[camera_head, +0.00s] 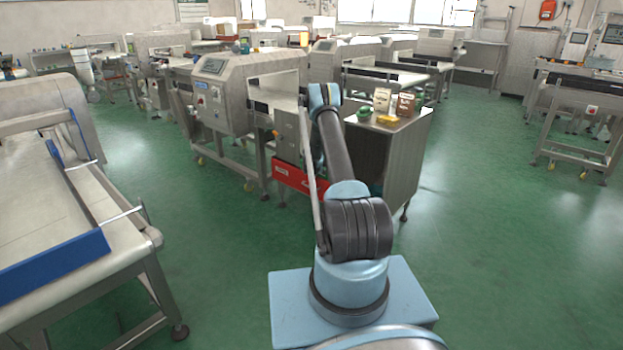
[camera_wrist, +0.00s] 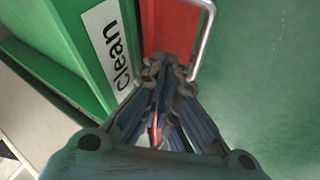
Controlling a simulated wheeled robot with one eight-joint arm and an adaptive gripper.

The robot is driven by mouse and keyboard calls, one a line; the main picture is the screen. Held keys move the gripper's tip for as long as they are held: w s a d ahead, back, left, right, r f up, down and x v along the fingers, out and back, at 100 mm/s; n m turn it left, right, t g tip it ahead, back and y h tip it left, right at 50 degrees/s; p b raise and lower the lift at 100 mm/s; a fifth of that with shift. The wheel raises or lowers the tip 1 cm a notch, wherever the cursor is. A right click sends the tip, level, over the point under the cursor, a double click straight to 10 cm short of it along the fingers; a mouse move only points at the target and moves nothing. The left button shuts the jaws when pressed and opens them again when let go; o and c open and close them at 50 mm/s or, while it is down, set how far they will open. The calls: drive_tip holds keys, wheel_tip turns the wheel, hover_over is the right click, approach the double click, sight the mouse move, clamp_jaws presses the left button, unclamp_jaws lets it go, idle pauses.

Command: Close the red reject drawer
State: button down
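The red reject drawer (camera_head: 290,176) shows low on the metal detector's side, partly hidden behind my arm in the head view. In the wrist view its red face (camera_wrist: 170,24) is close, with a bent metal handle (camera_wrist: 207,38) on its right. My gripper (camera_wrist: 170,74) points at the red face, with its fingertips drawn together at the lower end of the red. No object shows between the fingers. I cannot tell whether the tips touch the drawer or how far it is open. My gripper is hidden in the head view.
A green panel with a "clean" label (camera_wrist: 108,48) is left of the drawer. A metal cabinet (camera_head: 408,160) with small items on top stands right of my arm. A conveyor table (camera_head: 50,215) is at left. Green floor is clear at right.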

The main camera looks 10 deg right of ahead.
drive_tip(key=s+a+r+m+g, duration=0.1)
drive_tip(key=s+a+r, duration=0.2)
drive_tip(key=s+r, duration=0.9)
drive_tip(key=s+a+r+m, duration=0.15)
drive_tip(key=s+r, duration=0.65)
drive_tip(key=r, duration=0.8)
drive_tip(key=s+a+r+g, duration=0.1)
drive_tip(key=s+r, duration=0.5)
drive_tip(key=s, duration=0.3)
drive_tip(key=s+r, duration=0.6)
drive_tip(key=s, duration=0.4)
drive_tip(key=s+a+r+m+g+y, duration=0.1)
drive_tip(key=s+r+m+g, duration=0.1)
drive_tip(key=s, duration=1.8)
drive_tip(key=s+f+m, duration=0.1)
drive_tip(key=s+f, duration=0.2)
drive_tip(key=s, duration=0.7)
drive_tip(key=s+a+f+g, duration=0.1)
drive_tip(key=s+f, duration=0.3)
drive_tip(key=s, duration=0.6)
drive_tip(key=shift+s+f+m+y, duration=0.2)
drive_tip(key=shift+s+m+y, duration=0.1)
drive_tip(key=shift+s+m, duration=0.1)
